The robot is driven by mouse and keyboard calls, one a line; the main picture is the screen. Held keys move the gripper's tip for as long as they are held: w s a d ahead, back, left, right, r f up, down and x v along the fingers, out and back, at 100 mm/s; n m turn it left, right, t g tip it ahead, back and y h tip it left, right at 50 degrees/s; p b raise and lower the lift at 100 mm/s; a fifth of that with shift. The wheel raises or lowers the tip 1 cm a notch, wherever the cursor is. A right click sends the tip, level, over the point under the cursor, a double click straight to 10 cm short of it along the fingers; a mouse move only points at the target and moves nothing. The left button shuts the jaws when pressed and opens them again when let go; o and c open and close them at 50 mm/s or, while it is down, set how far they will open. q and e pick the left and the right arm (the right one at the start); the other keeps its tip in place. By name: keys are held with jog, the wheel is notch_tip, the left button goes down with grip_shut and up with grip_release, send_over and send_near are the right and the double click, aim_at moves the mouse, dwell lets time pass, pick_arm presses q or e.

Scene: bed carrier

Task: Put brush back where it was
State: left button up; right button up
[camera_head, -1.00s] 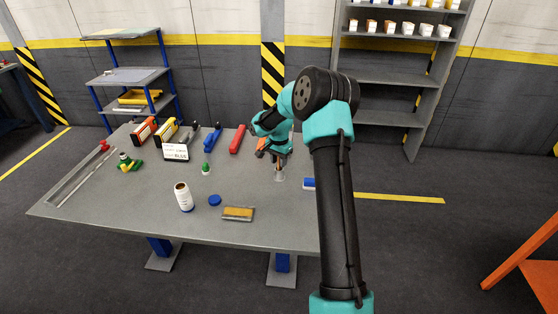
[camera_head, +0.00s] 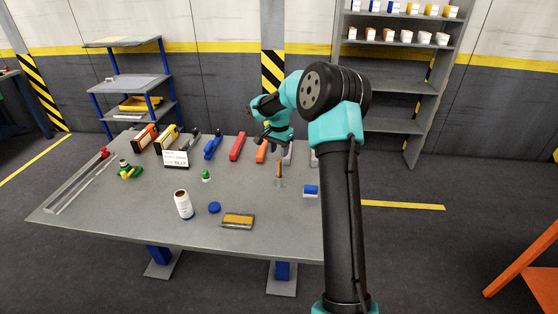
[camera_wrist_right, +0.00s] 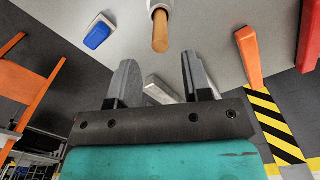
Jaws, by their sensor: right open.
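The brush (camera_head: 279,169) appears as a thin wooden handle standing upright in a small pale holder on the right part of the grey table. In the right wrist view its wooden handle (camera_wrist_right: 161,32) points toward my right gripper (camera_wrist_right: 158,75), with a white collar above it; its bristles cannot be made out. My right gripper is open. Its two fingers are apart and the handle's end lies beyond their tips, not clasped. In the head view this gripper is partly hidden behind my own wrist. My left gripper is not in view.
A blue-and-white block (camera_head: 311,190) lies right of the brush. Orange (camera_head: 262,152) and red (camera_head: 237,147) tools lie behind it. A white bottle (camera_head: 183,204), blue cap (camera_head: 214,207) and yellow-topped block (camera_head: 238,220) stand nearer the front. A grey bar (camera_wrist_right: 160,88) shows between the fingers.

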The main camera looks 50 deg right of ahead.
jog(key=shift+r, duration=1.8)
